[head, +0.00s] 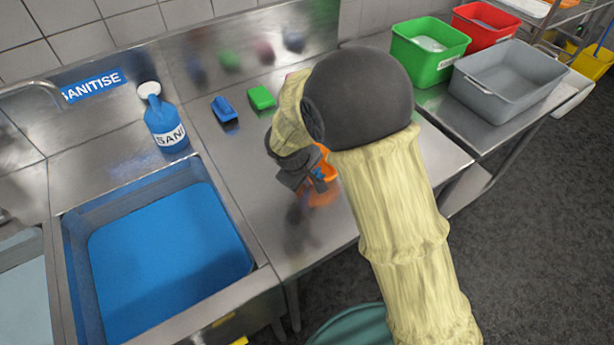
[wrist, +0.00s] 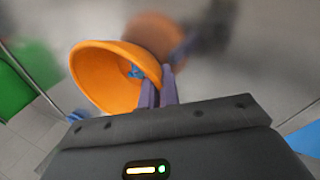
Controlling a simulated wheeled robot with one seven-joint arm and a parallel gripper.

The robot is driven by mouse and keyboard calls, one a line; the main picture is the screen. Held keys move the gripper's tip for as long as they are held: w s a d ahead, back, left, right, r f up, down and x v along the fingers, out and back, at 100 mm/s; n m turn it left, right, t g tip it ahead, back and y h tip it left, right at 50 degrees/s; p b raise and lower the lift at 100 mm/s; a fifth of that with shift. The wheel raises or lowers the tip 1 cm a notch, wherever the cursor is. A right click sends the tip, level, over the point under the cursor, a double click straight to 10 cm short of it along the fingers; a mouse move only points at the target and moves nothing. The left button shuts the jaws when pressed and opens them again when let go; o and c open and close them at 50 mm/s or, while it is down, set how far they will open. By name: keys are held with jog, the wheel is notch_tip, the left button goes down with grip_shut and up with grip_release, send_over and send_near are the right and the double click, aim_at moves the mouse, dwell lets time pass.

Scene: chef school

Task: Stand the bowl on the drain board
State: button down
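The orange bowl (head: 328,165) shows partly behind my gripper (head: 310,180) in the head view, over the steel drain board (head: 255,180). In the wrist view the bowl (wrist: 88,82) is tilted on its side, its open mouth showing, with a small blue patch inside. My gripper's purple fingers (wrist: 158,88) are closed on its rim. The bowl's blurred reflection lies on the steel close by. I cannot tell whether the bowl touches the board. My arm hides part of the board.
Blue (head: 224,109) and green (head: 261,97) brushes or blocks lie at the back of the board. Green (head: 430,50), red (head: 485,25) and grey (head: 508,82) tubs stand right. The board's front-left is clear.

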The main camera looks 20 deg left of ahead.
jog(key=shift+s+d, duration=0.1)
jog(key=shift+d, duration=0.05)
jog(key=shift+f, duration=0.1)
jog(key=c, duration=1.6)
grip_release()
jog(key=shift+s, duration=0.1)
jog(key=shift+c, duration=0.2)
jog(key=shift+r, duration=0.2)
jog(key=v, duration=1.2)
